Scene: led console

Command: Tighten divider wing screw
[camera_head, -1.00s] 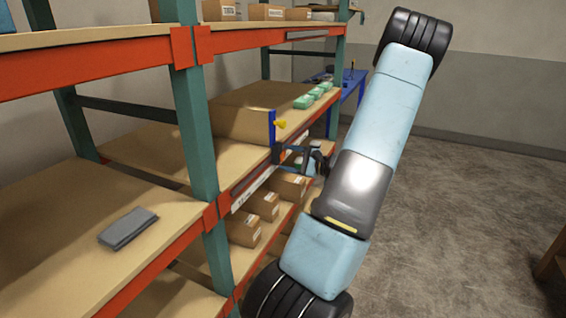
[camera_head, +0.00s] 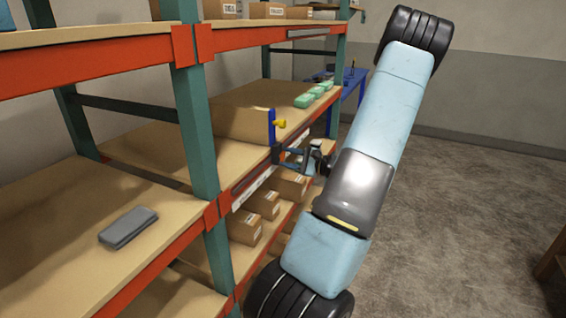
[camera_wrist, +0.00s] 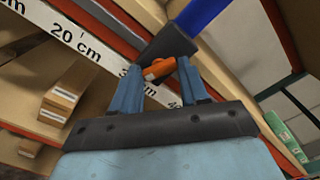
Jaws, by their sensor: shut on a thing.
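The divider is a tan board (camera_head: 240,123) standing on the middle shelf. It has a blue end post (camera_head: 272,126), which also shows in the wrist view (camera_wrist: 201,14). A dark grey clamp block (camera_wrist: 168,46) sits at the post's foot, on the shelf edge. A small orange piece, seemingly the wing screw (camera_wrist: 158,69), sticks out below the block between my fingertips. My gripper (camera_head: 283,154) is at the shelf edge, shut on this orange piece; its fingers (camera_wrist: 156,84) hide part of it.
A ruler strip (camera_wrist: 75,38) with centimetre marks runs along the shelf edge. Cardboard boxes (camera_head: 265,204) stand on the shelf below. Green items (camera_head: 313,96) lie farther back on the middle shelf; a grey folded item (camera_head: 128,228) lies nearer. Open floor (camera_head: 460,210) is at the right.

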